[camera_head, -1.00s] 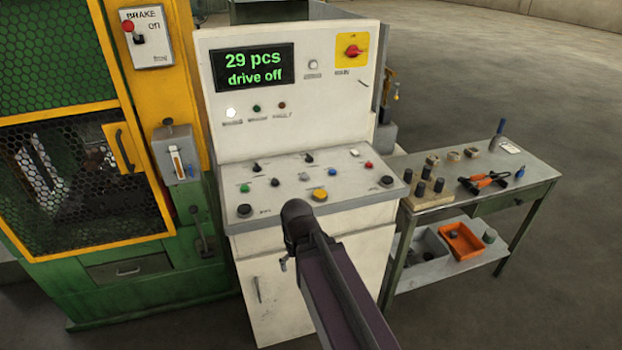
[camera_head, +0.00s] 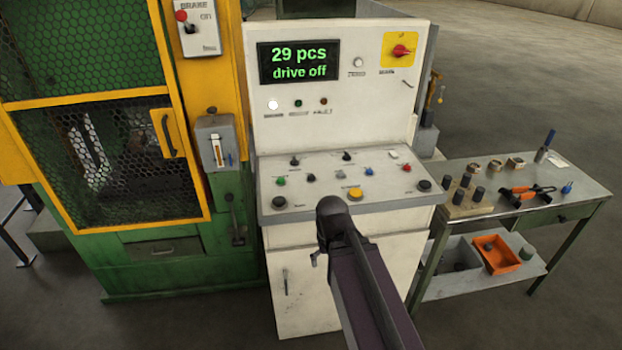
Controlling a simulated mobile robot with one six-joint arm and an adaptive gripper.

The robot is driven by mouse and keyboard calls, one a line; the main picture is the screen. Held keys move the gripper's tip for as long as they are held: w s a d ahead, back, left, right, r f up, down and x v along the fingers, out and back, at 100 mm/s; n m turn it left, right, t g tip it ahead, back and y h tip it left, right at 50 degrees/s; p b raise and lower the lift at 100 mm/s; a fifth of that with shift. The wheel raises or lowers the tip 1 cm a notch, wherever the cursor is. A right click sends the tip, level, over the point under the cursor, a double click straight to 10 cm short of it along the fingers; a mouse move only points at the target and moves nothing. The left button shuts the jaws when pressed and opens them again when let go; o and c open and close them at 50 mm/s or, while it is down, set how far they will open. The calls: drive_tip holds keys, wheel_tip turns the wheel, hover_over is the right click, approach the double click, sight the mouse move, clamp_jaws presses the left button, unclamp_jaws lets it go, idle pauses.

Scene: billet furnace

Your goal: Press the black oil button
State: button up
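A grey oil box (camera_head: 222,157) with an upright sight glass is fixed to the yellow post of the green machine, left of the console. A small black knob or button (camera_head: 212,111) sits on top of it. The white console (camera_head: 345,235) also has large black buttons at the left (camera_head: 279,203) and right (camera_head: 424,185) of its sloped panel. Their labels are too small to read. My dark arm reaches up from the bottom in front of the console, apart from the oil box in the picture.
The console screen (camera_head: 299,62) reads "29 pcs, drive off". A mesh guard door (camera_head: 160,205) and a brake box (camera_head: 197,28) are on the machine. A lever (camera_head: 235,215) hangs below the oil box. A tool bench (camera_head: 585,190) stands at the right; floor beyond it is clear.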

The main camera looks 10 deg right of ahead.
clamp_jaws()
idle(1.3)
